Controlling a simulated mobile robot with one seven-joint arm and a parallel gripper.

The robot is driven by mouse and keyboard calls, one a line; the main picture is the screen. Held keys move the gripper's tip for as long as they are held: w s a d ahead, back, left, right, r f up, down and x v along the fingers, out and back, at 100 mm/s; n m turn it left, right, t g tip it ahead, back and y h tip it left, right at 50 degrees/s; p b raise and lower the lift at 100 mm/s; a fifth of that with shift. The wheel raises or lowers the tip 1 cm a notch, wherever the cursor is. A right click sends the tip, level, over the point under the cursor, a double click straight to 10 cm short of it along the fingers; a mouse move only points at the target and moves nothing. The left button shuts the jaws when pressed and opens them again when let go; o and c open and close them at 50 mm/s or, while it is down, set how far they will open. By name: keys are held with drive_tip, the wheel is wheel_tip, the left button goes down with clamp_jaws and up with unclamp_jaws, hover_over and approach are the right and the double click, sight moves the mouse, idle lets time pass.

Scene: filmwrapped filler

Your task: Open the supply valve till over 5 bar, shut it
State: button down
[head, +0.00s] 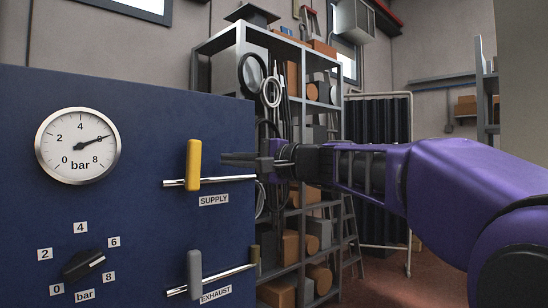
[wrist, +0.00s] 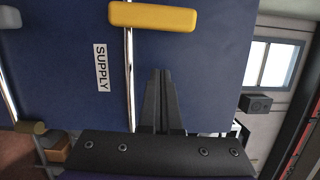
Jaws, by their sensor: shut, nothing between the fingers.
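The supply valve's yellow handle (head: 193,165) stands upright, across its silver pipe (head: 174,183), above the SUPPLY label (head: 214,200). In the wrist view the yellow handle (wrist: 153,17) again lies crosswise to the pipe (wrist: 129,70). The round pressure gauge (head: 78,146) has its needle pointing right and slightly up, at about 6 bar. My gripper (head: 226,159) is shut and empty, to the right of the yellow handle with a gap between. In the wrist view its closed fingertips (wrist: 157,72) point toward the handle without touching it.
Below, a grey exhaust handle (head: 194,274) stands upright across its pipe. A shelf rack (head: 273,150) with boxes stands behind the blue panel (head: 150,110).

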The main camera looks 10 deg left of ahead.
sight(193, 166)
drive_tip(key=shift+s+a+r, duration=0.1)
drive_tip(key=shift+s+a, duration=1.15)
drive_tip(key=shift+s, duration=0.3)
drive_tip(key=shift+s+a+r+n+b, duration=0.15)
drive_tip(key=shift+s+a+n+b, duration=0.3)
drive_tip(key=shift+n+b, duration=0.1)
